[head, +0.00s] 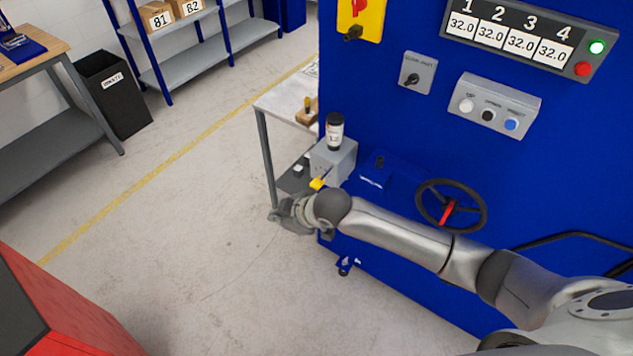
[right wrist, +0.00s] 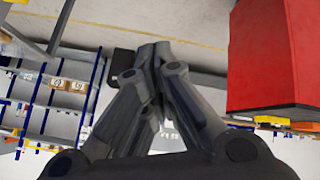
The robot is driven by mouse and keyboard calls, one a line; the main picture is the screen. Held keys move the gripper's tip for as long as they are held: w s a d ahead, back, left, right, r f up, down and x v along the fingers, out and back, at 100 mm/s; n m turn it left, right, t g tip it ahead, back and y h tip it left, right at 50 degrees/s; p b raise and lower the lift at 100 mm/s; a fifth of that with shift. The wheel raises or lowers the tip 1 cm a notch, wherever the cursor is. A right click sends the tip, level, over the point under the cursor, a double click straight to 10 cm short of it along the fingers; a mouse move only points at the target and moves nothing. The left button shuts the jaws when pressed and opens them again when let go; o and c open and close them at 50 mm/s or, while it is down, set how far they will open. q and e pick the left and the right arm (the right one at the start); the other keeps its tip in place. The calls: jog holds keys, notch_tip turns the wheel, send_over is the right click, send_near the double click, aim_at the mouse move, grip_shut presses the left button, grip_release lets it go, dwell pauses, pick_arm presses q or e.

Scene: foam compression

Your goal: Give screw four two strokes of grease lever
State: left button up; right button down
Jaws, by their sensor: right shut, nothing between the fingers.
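The grease lever with its yellow grip (head: 317,184) sticks out from a grey box (head: 340,160) on the side of the blue machine. A clear bottle with a black cap (head: 334,131) stands upright on the box. My right gripper (head: 276,215) is just below and left of the yellow grip in the head view; I cannot tell whether they touch. In the right wrist view its fingers (right wrist: 157,48) are shut with nothing between them. No screw can be made out. A display (head: 520,36) on the machine shows 32.0 under each of 1 to 4. My left gripper is out of view.
A black handwheel (head: 451,206) and a button box (head: 495,105) are on the blue machine. A small table (head: 275,103) stands behind the grease box. A red cabinet (head: 60,310) is at the lower left, also in the right wrist view (right wrist: 270,55). The floor between is clear.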

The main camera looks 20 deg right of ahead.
jog(key=w+d+r+t+h, duration=0.1)
jog(key=w+d+r, duration=0.1)
jog(key=w+d, duration=0.6)
notch_tip(320, 180, up, 3)
jog(key=t, duration=0.1)
send_over(314, 184)
jog(key=shift+n+h, duration=0.4)
jog(key=shift+f, duration=0.2)
notch_tip(314, 184, down, 7)
jog(key=b, duration=0.7)
jog(key=shift+s+f, duration=0.1)
jog(key=shift+f, duration=0.05)
jog(key=shift+f+b, duration=0.4)
jog(key=shift+f, duration=0.25)
jog(key=shift+f, duration=0.1)
jog(key=shift+f, duration=0.3)
